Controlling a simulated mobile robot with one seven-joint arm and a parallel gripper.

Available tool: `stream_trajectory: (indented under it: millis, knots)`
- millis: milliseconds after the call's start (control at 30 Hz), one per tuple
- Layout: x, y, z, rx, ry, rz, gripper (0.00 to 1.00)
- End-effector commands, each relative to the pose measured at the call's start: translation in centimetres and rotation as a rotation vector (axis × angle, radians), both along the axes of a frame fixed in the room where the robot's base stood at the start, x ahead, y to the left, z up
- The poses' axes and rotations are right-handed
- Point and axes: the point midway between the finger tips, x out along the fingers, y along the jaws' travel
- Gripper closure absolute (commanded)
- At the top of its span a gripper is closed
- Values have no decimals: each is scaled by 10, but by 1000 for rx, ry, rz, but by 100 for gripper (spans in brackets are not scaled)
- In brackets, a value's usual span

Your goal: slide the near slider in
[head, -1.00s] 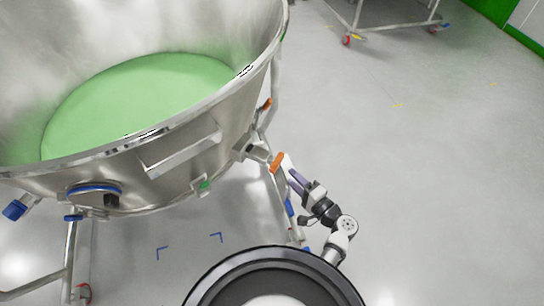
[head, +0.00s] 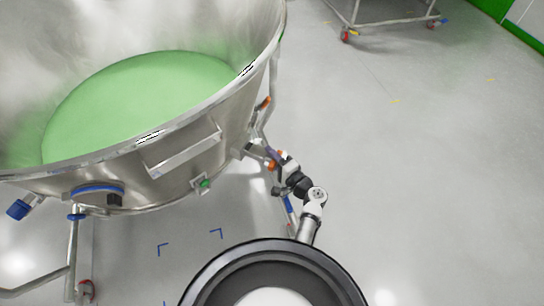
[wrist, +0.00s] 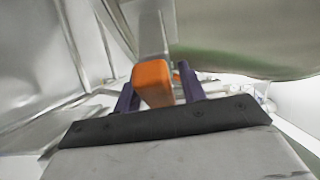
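The near slider (head: 269,165) is an orange-ended bar sticking out from the right side of the steel vessel (head: 190,190). In the wrist view its orange end (wrist: 153,84) is large and lies between my two purple fingers. My gripper (head: 273,155) is at this end, partly covering it in the head view. In the wrist view my gripper (wrist: 158,82) has its fingers apart, one on each side of the orange block. A narrow gap shows on the right; whether the left finger touches is unclear.
A second orange end (head: 265,103) sticks out farther back on the vessel. The vessel holds green material (head: 140,95) and stands on steel legs (head: 70,250). A wheeled steel frame (head: 385,25) stands at the back. The floor to the right is clear.

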Motion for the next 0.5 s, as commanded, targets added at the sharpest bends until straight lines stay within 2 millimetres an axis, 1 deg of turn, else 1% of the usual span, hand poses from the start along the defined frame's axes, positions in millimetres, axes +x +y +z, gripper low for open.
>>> stream_trajectory:
  millis: [33, 200, 300, 433, 500]
  knots:
    - [0, 0, 0, 0, 0, 0, 66]
    - [0, 0, 0, 0, 0, 0, 89]
    - [0, 0, 0, 0, 0, 0, 100]
    - [0, 0, 0, 0, 0, 0, 100]
    - [2, 3, -1, -1, -1, 1, 100]
